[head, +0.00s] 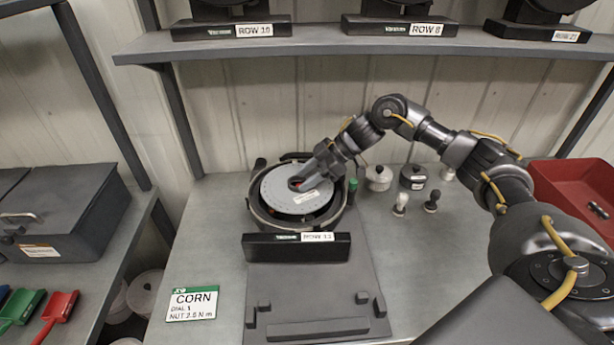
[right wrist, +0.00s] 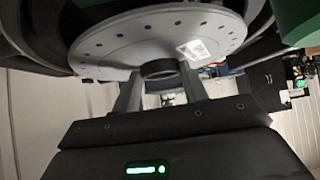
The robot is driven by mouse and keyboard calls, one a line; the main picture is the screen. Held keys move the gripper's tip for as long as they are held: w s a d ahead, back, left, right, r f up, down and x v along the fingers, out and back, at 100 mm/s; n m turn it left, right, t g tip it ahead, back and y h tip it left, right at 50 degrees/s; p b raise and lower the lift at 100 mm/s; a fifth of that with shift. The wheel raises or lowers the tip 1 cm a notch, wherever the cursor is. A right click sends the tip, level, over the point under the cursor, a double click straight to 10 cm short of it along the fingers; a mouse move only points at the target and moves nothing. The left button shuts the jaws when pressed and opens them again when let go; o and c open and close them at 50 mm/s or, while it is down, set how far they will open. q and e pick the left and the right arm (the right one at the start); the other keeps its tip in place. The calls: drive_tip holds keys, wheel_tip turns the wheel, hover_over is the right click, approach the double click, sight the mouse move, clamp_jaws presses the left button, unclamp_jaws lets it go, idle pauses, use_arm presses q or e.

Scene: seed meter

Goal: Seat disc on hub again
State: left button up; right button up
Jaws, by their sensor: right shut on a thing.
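The grey disc (head: 279,191), with a ring of small holes and a white label, lies in or just above the round black meter housing (head: 342,207) on the bench. My right gripper (head: 304,181) reaches in from the right, shut on the disc's dark centre collar. In the right wrist view, the fingers (right wrist: 158,78) stand on either side of that collar (right wrist: 160,68), with the disc (right wrist: 120,42) beyond it. The hub is hidden behind the disc. I cannot tell whether the disc touches it. My left gripper is not in view.
The housing stands behind a black block labelled ROW 11 (head: 282,249). A grey tray (head: 318,312) lies in front. Several knobs and small parts (head: 379,177) stand to the right, near a red bin (head: 572,181). A CORN card (head: 193,303) lies front left. A shelf (head: 330,45) hangs above.

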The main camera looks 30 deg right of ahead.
drive_tip(key=shift+f, duration=0.15)
drive_tip(key=shift+f, duration=0.3)
drive_tip(key=shift+f, duration=0.35)
idle(0.5)
